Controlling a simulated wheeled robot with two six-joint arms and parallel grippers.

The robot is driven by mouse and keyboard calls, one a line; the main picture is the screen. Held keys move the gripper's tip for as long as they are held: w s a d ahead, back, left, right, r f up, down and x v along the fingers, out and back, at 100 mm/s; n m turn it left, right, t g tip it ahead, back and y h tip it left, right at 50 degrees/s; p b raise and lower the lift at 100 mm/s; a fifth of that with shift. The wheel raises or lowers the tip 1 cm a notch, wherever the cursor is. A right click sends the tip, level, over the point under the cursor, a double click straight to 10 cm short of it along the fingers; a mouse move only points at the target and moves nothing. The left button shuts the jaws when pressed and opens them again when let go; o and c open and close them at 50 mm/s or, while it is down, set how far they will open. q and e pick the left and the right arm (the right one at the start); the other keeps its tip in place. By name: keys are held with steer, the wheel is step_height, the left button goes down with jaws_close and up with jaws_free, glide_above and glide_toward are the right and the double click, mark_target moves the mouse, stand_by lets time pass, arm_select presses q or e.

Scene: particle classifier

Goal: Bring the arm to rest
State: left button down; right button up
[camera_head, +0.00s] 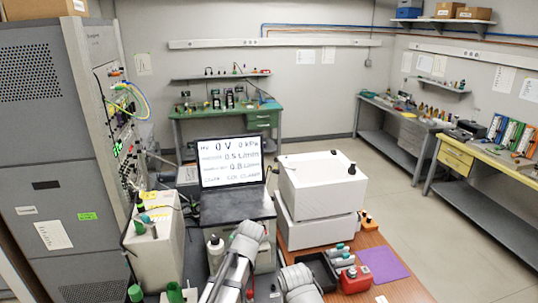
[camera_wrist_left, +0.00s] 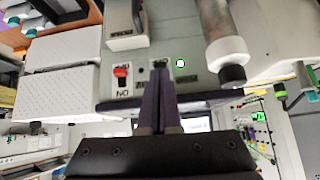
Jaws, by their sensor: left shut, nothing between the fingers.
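My left gripper (camera_wrist_left: 160,85) shows in the left wrist view with its two dark fingers shut together and nothing between them. I cannot tell whether the fingertips touch the panel. In the head view my left arm reaches up from the bottom middle towards the instrument below the laptop; its fingers are hidden there. A grey link of my right arm shows at the bottom, but its gripper does not.
A laptop (camera_head: 231,163) stands just beyond my left arm. White boxes (camera_head: 321,183) are stacked to its right. A black tray (camera_head: 316,268), red item (camera_head: 355,279) and purple mat (camera_head: 383,265) lie right.

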arm_select(q)
steer(key=s+d+f+m+g+b, duration=0.1)
steer(key=s+f+m+g+b, duration=0.1)
steer(key=s+f, duration=0.3)
steer(key=s+d+f+m+g+b, duration=0.2)
steer(key=s+f+b, duration=0.3)
steer(key=s, duration=0.9)
steer(key=s+d+f+m+g+h+b, duration=0.1)
steer(key=s+d+f+m+g+b, duration=0.1)
steer(key=s+f, duration=0.5)
steer(key=s+g+b, duration=0.1)
steer(key=s+g, duration=0.1)
steer(key=shift+s+d, duration=0.25)
steer(key=shift+s, duration=0.05)
